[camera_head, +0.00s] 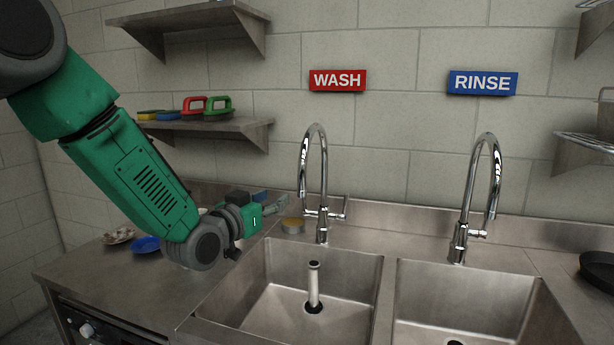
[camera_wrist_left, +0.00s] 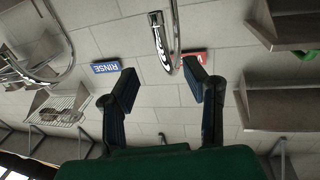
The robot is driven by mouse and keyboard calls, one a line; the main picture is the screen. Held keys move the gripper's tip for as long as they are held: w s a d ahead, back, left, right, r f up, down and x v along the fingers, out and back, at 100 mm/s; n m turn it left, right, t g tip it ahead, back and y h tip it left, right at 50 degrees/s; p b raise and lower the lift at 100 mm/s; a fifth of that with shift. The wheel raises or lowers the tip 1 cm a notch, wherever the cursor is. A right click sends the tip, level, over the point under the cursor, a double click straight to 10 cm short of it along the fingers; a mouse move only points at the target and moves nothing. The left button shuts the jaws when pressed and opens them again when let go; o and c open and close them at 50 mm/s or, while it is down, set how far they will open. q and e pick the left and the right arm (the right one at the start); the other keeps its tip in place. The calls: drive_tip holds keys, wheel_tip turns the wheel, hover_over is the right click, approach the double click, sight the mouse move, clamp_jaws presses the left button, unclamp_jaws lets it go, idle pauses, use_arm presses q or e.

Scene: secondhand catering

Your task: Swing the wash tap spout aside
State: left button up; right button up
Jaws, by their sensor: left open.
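The wash tap (camera_head: 324,180) is a chrome gooseneck behind the left basin, below the red WASH sign (camera_head: 338,80). Its spout arches up and its outlet hangs on the left side of the column. My left gripper (camera_head: 279,204) is low and just left of the tap, apart from it. In the left wrist view, which is upside down, my left gripper (camera_wrist_left: 160,82) is open with nothing between its fingers. The wash spout (camera_wrist_left: 160,40) shows beyond the gap between the fingertips. My right gripper is not in view.
The rinse tap (camera_head: 487,180) stands to the right under the blue RINSE sign (camera_head: 483,83). A pipe (camera_head: 314,285) stands upright in the left basin (camera_head: 270,310). A shelf (camera_head: 215,130) holds brushes and sponges.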

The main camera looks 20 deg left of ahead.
sight(299, 185)
use_arm(q)
drive_tip(key=p+x, duration=0.1)
drive_tip(key=x, duration=0.5)
drive_tip(key=p+x, duration=0.1)
drive_tip(key=x, duration=0.6)
drive_tip(key=shift+f, duration=0.25)
clamp_jaws()
